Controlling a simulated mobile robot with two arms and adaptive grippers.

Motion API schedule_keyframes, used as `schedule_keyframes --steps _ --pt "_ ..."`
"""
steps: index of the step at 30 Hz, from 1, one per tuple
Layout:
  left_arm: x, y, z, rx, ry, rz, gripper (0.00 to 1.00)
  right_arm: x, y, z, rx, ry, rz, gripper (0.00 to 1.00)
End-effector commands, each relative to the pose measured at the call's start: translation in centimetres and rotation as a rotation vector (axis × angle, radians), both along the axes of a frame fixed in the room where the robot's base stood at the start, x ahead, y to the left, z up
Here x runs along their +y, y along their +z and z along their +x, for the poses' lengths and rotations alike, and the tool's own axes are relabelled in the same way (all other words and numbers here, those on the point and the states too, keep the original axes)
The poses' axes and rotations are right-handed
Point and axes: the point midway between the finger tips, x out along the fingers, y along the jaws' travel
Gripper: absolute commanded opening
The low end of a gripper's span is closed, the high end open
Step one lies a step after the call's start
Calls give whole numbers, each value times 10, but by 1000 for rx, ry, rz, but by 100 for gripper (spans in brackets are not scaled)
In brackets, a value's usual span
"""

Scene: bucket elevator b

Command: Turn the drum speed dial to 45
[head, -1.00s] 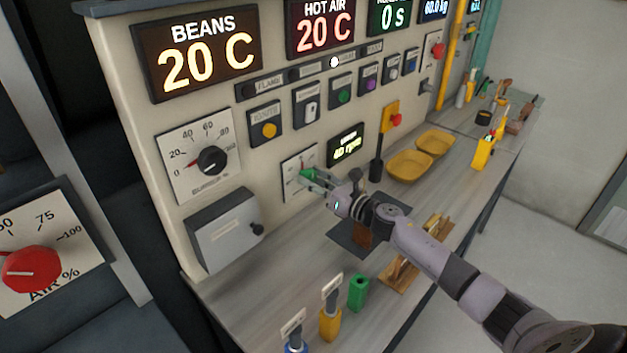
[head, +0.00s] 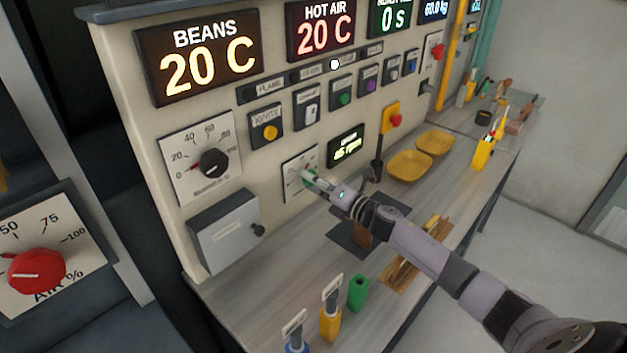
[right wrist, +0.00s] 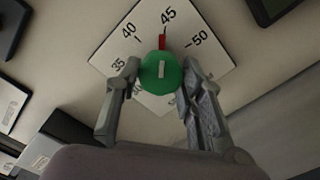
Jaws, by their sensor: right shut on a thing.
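The drum speed dial is a green knob (right wrist: 160,73) on a white scale plate (right wrist: 121,48). In the right wrist view its red pointer (right wrist: 162,42) stands at or very near the 45 mark. My right gripper (right wrist: 160,80) is shut on the knob, one finger on each side. In the head view my right gripper (head: 318,182) reaches the small dial plate (head: 299,165) and hides most of the knob. The small display (head: 346,147) above the dial reads 45 rpm. My left gripper is not in view.
A burner dial (head: 213,163) and a grey box (head: 222,232) are left of the drum dial. A lever with a yellow plate (head: 389,117) and yellow trays (head: 409,165) are to the right. Coloured-handled tools (head: 330,322) stand at the bench front.

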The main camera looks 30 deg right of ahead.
Motion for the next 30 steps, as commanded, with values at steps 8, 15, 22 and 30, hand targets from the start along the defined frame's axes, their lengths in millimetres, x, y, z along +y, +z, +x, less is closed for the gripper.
schedule_keyframes --steps 8,15,22,30 --pt "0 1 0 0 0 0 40 -1 0 0 21 -2 57 8" --pt "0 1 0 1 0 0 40 -1 -1 0 23 -2 62 8" --pt "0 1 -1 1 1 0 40 -1 -1 0 22 -2 61 40" --pt "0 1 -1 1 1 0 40 0 0 0 22 -1 60 55"
